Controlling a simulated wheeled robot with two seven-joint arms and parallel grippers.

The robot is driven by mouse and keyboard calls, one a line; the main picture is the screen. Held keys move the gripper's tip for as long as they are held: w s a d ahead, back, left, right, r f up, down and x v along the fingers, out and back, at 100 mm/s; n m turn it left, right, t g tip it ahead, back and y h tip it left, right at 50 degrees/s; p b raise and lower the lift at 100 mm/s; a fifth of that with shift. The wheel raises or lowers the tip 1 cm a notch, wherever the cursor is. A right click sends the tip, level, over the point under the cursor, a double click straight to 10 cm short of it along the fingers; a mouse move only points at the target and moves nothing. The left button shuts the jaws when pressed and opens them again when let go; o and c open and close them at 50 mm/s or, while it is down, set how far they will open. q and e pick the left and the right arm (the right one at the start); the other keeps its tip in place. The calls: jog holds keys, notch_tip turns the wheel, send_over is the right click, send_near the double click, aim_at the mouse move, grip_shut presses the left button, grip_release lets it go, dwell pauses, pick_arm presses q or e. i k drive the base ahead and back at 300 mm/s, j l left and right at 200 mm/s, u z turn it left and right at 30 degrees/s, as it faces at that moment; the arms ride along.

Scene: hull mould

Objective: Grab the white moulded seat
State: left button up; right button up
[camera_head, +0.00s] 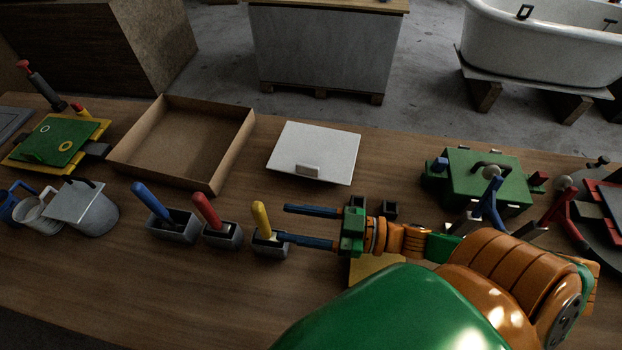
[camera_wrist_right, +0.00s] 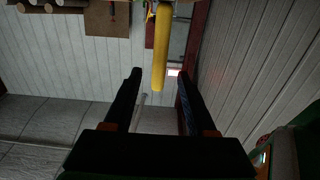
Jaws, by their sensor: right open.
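I see no object that is plainly a moulded seat. The nearest white thing on the bench is a flat white panel (camera_head: 320,146) with a small pale block at its near edge, and I cannot tell if it is the seat. My right gripper (camera_head: 285,223) is open and empty, its fingers pointing left, nearer than the panel and apart from it. Its lower fingertip is close to a yellow handle (camera_head: 260,216) standing in a grey holder. In the right wrist view the yellow handle (camera_wrist_right: 160,50) shows between and beyond the open fingers (camera_wrist_right: 158,76). My left gripper is out of view.
Red (camera_head: 207,212) and blue (camera_head: 150,198) handles stand in holders to the left. An open cardboard tray (camera_head: 213,187), a bucket (camera_head: 97,215) and a green box (camera_head: 485,172) share the bench. A white tub (camera_head: 540,45) stands behind on wooden supports.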

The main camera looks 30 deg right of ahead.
aim_at(308, 150)
jog(key=k+j, duration=0.5)
jog(key=k, duration=0.15)
jog(key=k+j, duration=0.5)
jog(key=k, duration=0.2)
